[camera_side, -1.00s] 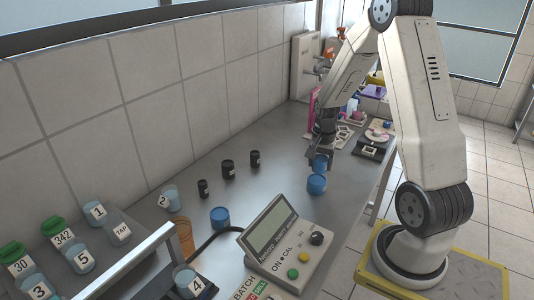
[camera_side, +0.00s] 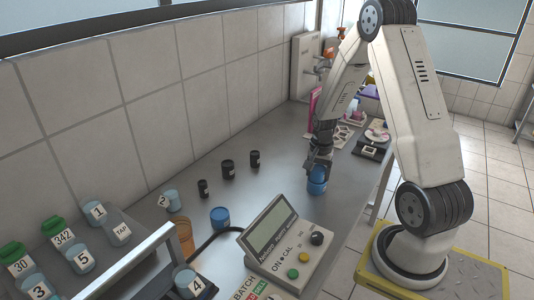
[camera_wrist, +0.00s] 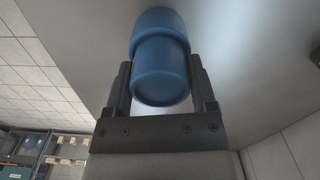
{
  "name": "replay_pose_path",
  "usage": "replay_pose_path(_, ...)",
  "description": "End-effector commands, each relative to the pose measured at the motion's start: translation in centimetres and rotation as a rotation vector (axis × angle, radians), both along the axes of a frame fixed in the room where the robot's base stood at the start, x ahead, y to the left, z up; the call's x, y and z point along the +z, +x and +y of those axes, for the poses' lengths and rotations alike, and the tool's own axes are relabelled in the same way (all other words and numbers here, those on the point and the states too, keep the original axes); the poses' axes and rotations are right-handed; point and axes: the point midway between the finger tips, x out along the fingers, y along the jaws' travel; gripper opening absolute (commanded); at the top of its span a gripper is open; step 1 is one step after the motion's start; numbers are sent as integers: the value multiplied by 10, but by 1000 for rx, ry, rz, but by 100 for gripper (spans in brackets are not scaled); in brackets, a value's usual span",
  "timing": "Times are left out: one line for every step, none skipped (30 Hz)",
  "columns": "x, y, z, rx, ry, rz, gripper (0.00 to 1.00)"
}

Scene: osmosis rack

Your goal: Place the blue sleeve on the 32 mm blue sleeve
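A small blue sleeve (camera_wrist: 160,75) sits between the two fingers of my gripper (camera_wrist: 162,88) in the wrist view, with the fingers close against its sides. It also shows below my gripper (camera_side: 319,165) in the side view. The wider 32 mm blue sleeve (camera_side: 316,187) stands upright on the bench, directly under the held one. In the wrist view the wider sleeve (camera_wrist: 158,22) appears just beyond the held sleeve, roughly in line with it. The two look touching or nearly so; the exact contact is hard to tell.
Another blue cylinder (camera_side: 220,217) stands on the bench by the meter (camera_side: 285,245). Several black cylinders (camera_side: 228,167) stand near the wall. Numbered jars (camera_side: 95,212) and a metal rail are at the left. Boxes and small dishes lie behind my gripper. The bench (camera_side: 270,190) between is clear.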

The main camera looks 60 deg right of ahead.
Motion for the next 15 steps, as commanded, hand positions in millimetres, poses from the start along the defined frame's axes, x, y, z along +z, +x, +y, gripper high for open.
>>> replay_pose_path(0, 0, 0, 0, 0, 0, 90)
replay_pose_path(0, 0, 0, 0, 0, 0, 100)
replay_pose_path(0, 0, 0, 0, 0, 0, 100)
replay_pose_path(0, 0, 0, 0, 0, 0, 100)
replay_pose_path(0, 0, 0, 0, 0, 0, 100)
replay_pose_path(0, 0, 0, 0, 0, 0, 100)
replay_pose_path(0, 0, 0, 0, 0, 0, 100)
replay_pose_path(0, 0, 0, 0, 0, 0, 100)
replay_pose_path(0, 0, 0, 0, 0, 0, 100)
replay_pose_path(1, 0, 0, 0, 0, 0, 100)
replay_pose_path(1, 0, 0, 0, -1, 0, 100)
replay_pose_path(2, 0, 0, 0, -1, -1, 100)
replay_pose_path(3, 0, 0, 0, -1, -1, 100)
replay_pose_path(4, 0, 0, 0, -1, -1, 100)
replay_pose_path(5, 0, 0, 0, -2, -1, 100)
